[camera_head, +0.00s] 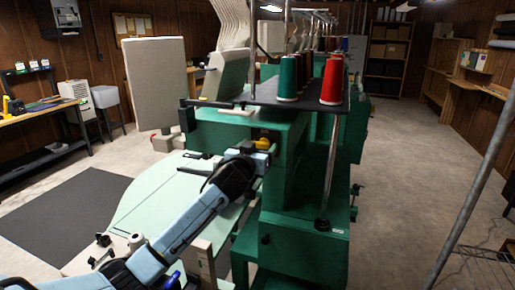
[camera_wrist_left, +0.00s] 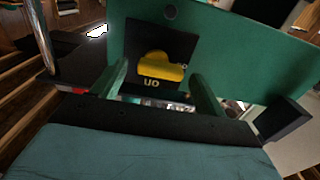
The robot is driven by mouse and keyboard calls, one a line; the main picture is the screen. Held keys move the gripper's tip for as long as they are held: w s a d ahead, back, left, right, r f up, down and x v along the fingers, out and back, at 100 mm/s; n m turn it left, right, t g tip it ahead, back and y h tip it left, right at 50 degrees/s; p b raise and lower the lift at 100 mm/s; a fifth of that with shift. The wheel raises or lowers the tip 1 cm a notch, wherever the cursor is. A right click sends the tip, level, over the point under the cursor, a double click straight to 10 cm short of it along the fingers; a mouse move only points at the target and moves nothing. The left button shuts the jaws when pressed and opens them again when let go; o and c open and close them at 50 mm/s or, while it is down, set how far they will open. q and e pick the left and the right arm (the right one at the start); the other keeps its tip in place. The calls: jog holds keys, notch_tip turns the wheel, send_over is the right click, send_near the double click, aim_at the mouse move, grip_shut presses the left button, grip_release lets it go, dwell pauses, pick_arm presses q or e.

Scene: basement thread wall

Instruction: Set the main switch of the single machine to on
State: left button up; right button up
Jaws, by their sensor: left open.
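The main switch is a yellow knob (camera_head: 263,144) on the side of the green machine (camera_head: 235,128), below the black thread shelf. In the left wrist view the yellow knob (camera_wrist_left: 160,67) sits on a black plate (camera_wrist_left: 187,48) with pale letters, partly covered and seen upside down. My left gripper (camera_head: 251,153) reaches the knob from the front left. In the left wrist view my left gripper (camera_wrist_left: 160,80) is open, with one finger on each side of the knob and gaps between. I cannot tell how deep the fingertips are. My right gripper is not in view.
Red and green thread cones (camera_head: 288,78) stand on the black shelf (camera_head: 262,97) above the knob. The pale green table (camera_head: 150,200) lies under my left arm. A metal pole (camera_head: 480,180) rises at the right. The floor right of the machine is clear.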

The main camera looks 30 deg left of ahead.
pick_arm(q)
jog(key=c, duration=1)
jog(key=m+p, duration=0.2)
jog(key=m, duration=0.1)
jog(key=shift+r, duration=0.15)
jog(key=m+p, duration=0.1)
jog(key=m, duration=0.1)
jog(key=m+p, duration=0.2)
jog(key=m, duration=0.1)
jog(key=shift+d+r, duration=0.1)
jog(key=shift+d, duration=0.1)
jog(key=m+p, duration=0.2)
jog(key=m, duration=0.3)
jog(key=shift+w+d, duration=0.1)
jog(key=shift+d, duration=0.05)
jog(key=shift+d+m+p, duration=0.1)
jog(key=shift+m+p, duration=0.85)
jog(key=shift+m, duration=1.45)
